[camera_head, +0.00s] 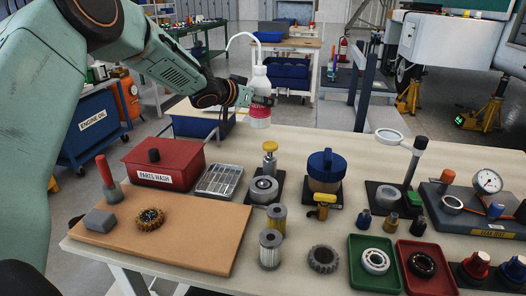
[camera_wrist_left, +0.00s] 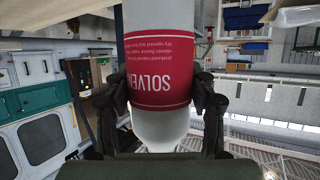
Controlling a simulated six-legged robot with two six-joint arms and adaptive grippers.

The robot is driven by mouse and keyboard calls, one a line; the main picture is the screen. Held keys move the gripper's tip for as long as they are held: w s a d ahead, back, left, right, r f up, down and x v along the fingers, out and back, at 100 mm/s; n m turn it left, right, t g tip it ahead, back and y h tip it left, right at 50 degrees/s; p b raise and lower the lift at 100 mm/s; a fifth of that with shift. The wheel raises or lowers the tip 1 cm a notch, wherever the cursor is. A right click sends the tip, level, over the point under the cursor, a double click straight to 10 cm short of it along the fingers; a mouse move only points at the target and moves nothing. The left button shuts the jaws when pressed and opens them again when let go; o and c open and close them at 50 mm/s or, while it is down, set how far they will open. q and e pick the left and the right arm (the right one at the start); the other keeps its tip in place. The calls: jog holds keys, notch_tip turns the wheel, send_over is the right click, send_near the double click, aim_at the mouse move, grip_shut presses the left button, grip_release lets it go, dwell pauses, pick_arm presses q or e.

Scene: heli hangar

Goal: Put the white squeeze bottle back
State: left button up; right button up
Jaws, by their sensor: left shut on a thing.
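The white squeeze bottle (camera_head: 260,98) has a red label and a bent thin spout, and it is upright in the air above the back edge of the workbench. My left gripper (camera_head: 262,100) is shut on it from the left. In the left wrist view the bottle (camera_wrist_left: 160,125) sits between both fingers of my left gripper (camera_wrist_left: 160,100), and its red label reads "SOLVEN", upside down. My right gripper is not in view.
The workbench (camera_head: 330,150) holds a red parts wash tub (camera_head: 132,172), a metal tray (camera_head: 219,180), a blue-lidded jar (camera_head: 326,172), filters, a magnifier (camera_head: 389,135) and a gauge block (camera_head: 470,195). A brown mat (camera_head: 195,240) lies at front left. A blue bin (camera_head: 195,128) stands behind.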

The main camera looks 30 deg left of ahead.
aim_at(261, 122)
pick_arm(q)
jog(key=shift+s+f, duration=0.15)
jog(key=shift+f, duration=0.15)
jog(key=f+b, duration=0.1)
jog(key=f, duration=0.1)
jog(key=f+b, duration=0.1)
jog(key=f, duration=0.1)
jog(key=f+b, duration=0.1)
jog(key=shift+w+d+f+b, duration=0.1)
jog(key=shift+w+f+b, duration=0.25)
jog(key=shift+w+f, duration=0.05)
jog(key=shift+s+f, duration=0.25)
jog(key=f, duration=0.1)
jog(key=f+b, duration=0.2)
jog(key=shift+w+d+f, duration=0.1)
jog(key=shift+w+f, duration=0.05)
jog(key=shift+w, duration=0.1)
jog(key=shift+f, duration=0.1)
jog(key=shift+s+r, duration=0.15)
jog(key=shift+r, duration=0.1)
jog(key=o, duration=0.4)
jog(key=shift+f, duration=0.25)
jog(key=o, duration=0.4)
jog(key=shift+o, duration=0.2)
